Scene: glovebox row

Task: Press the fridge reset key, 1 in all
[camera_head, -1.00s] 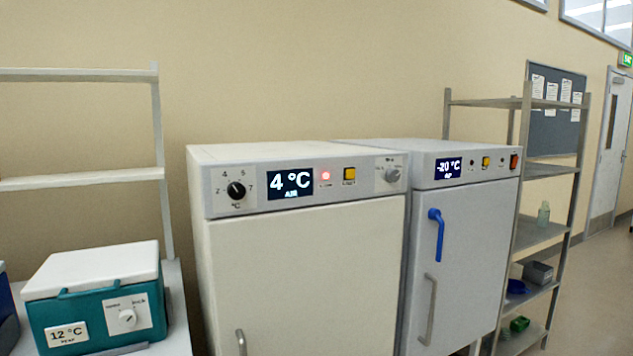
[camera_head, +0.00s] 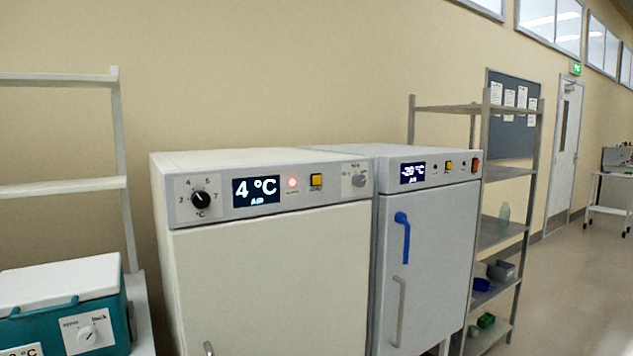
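The fridge (camera_head: 270,275) is the nearer white cabinet, in the middle of the head view, with its door shut. Its top panel has a black dial (camera_head: 201,198), a display (camera_head: 256,191) reading 4 °C, and a lit red lamp (camera_head: 292,183). Right of the lamp is a yellow square key (camera_head: 316,181); its label is too small to read. A round grey knob or lock (camera_head: 358,180) sits at the panel's right end. Neither of my grippers shows in this view.
A second cabinet (camera_head: 432,240) reading -20 °C, with a blue handle (camera_head: 403,238), stands right of the fridge. A teal cool box (camera_head: 95,335) is at lower left beside a white rack (camera_head: 122,170). A metal shelf (camera_head: 482,175) stands right; open floor (camera_head: 570,290) lies beyond.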

